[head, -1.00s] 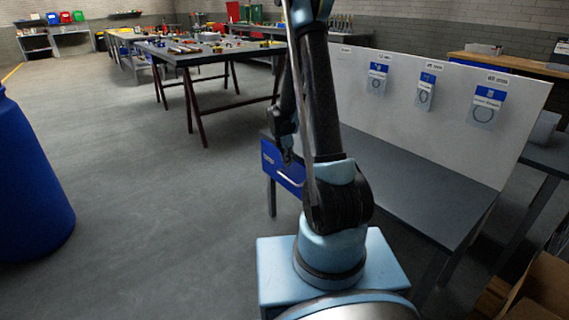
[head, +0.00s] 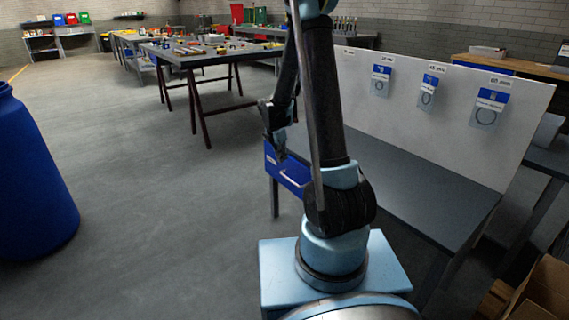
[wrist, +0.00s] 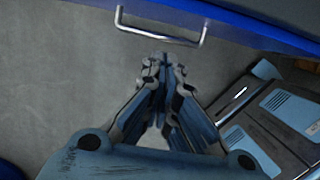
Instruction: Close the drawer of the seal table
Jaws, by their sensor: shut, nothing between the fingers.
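The seal table (head: 420,190) has a dark grey top and stands right of my arm. Its drawer (head: 287,174) has a blue front with a pale bar handle (head: 289,180) and faces left. How far the drawer stands out is unclear, since my arm covers part of the table. My gripper (head: 281,156) is shut and empty, by the upper part of the drawer front. In the wrist view, the drawer's blue edge (wrist: 250,32) and handle (wrist: 160,32) lie beyond the closed fingertips (wrist: 154,62). A small gap shows between fingertips and handle.
A white back panel (head: 440,105) with hanging seal packs stands on the table. A blue barrel (head: 35,180) is at the left, and a trestle workbench (head: 210,55) stands behind. Open floor lies left of the drawer. A cardboard box (head: 540,290) is at lower right.

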